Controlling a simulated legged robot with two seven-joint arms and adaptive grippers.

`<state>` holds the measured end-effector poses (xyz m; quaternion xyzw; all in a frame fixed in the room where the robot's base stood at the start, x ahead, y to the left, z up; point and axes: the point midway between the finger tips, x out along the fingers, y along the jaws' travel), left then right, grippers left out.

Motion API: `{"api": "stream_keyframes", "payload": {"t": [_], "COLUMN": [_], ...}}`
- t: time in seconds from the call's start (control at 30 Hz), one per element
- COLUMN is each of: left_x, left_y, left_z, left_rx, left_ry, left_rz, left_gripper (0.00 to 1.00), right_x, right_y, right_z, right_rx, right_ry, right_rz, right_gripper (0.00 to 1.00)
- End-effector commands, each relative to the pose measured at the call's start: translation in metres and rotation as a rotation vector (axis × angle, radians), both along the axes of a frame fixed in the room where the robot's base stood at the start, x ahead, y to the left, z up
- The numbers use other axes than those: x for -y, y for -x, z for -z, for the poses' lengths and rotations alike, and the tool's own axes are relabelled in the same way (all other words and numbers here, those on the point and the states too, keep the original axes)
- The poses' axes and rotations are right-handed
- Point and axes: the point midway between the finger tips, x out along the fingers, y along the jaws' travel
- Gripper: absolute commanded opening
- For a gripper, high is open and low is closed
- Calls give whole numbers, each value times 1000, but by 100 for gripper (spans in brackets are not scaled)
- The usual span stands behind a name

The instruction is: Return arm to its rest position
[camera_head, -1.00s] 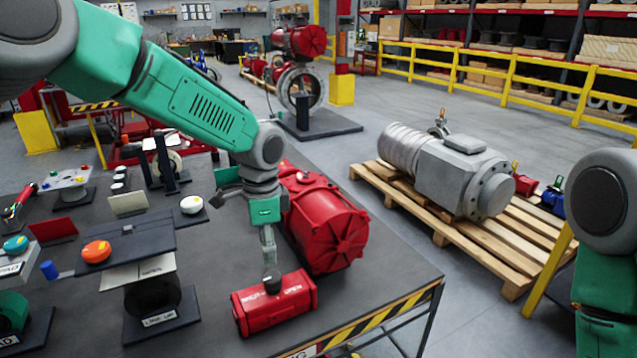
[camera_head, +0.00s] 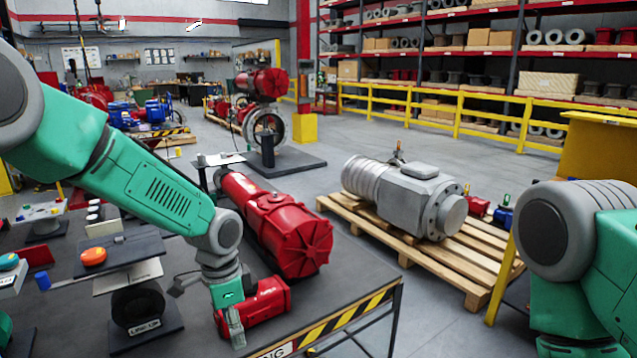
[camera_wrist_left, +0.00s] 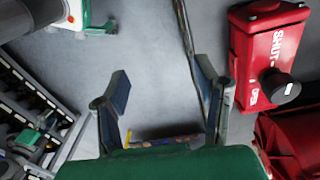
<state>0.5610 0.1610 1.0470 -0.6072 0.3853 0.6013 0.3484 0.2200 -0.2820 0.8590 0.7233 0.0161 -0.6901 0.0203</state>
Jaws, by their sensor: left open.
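My left arm (camera_head: 150,185) is green and grey and reaches in from the left in the head view. Its gripper (camera_head: 235,325) points down at the near left end of the small red actuator box (camera_head: 265,303) and hides part of it.
A large red actuator (camera_head: 285,225) lies on the dark table (camera_head: 205,330) behind the box. Left are stands with an orange button (camera_head: 93,256). The striped table edge (camera_head: 340,316) is near. A grey actuator (camera_head: 405,195) rests on a wooden pallet (camera_head: 440,262).

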Motion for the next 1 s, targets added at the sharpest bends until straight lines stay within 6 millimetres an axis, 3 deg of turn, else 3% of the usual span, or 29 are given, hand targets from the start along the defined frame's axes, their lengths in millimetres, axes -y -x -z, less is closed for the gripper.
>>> {"api": "stream_keyframes", "payload": {"t": [0.03,0.27,0.37,0.5,0.63,0.8,0.9,1.0], "left_x": [0,-1,-6,-23,-51,-92,-110,-119], "left_y": [9,54,89,158,230,308,333,343], "left_z": [19,99,153,236,296,335,340,339], "left_rx": [-9,-33,-53,-75,-71,-22,11,32], "left_ry": [7,52,73,86,67,8,-20,-34], "left_rz": [-19,-145,-244,-450,-669,-910,-994,-1033], "left_gripper": [56,56,56,56,56,56,56,56], "right_x": [0,0,0,0,0,0,0,0], "right_y": [0,0,1,1,1,1,1,1], "right_z": [7,30,47,79,108,139,148,151], "right_rx": [0,0,-1,-1,-1,-1,-1,-1], "right_ry": [0,0,0,0,0,0,0,0], "right_rz": [0,0,0,0,0,0,0,0], "right_gripper": [40,40,40,40,40,40,40,40]}}
